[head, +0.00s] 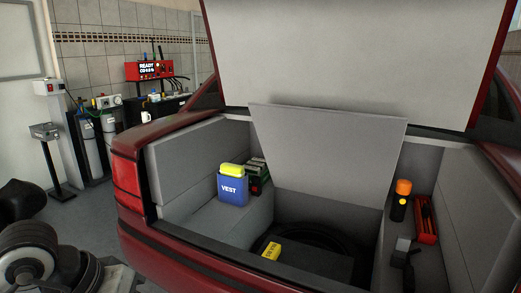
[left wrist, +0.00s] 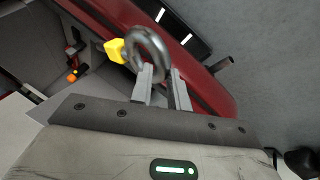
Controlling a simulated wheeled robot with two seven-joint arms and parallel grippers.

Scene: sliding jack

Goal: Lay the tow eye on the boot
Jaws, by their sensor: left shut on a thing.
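In the left wrist view my left gripper (left wrist: 160,80) is shut on the tow eye (left wrist: 164,50), a grey metal ring standing out past the fingertips. The gripper is not seen in the head view. The red car's open boot (head: 160,228) fills the middle and right of the head view. In the left wrist view the car's red rear edge (left wrist: 120,20) lies behind the tow eye, with grey paving beyond it. A yellow piece (left wrist: 116,50) shows just left of the ring; whether it touches the ring I cannot tell. My right gripper is not in view.
A torch (head: 400,204) and red case (head: 425,222) stand right.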

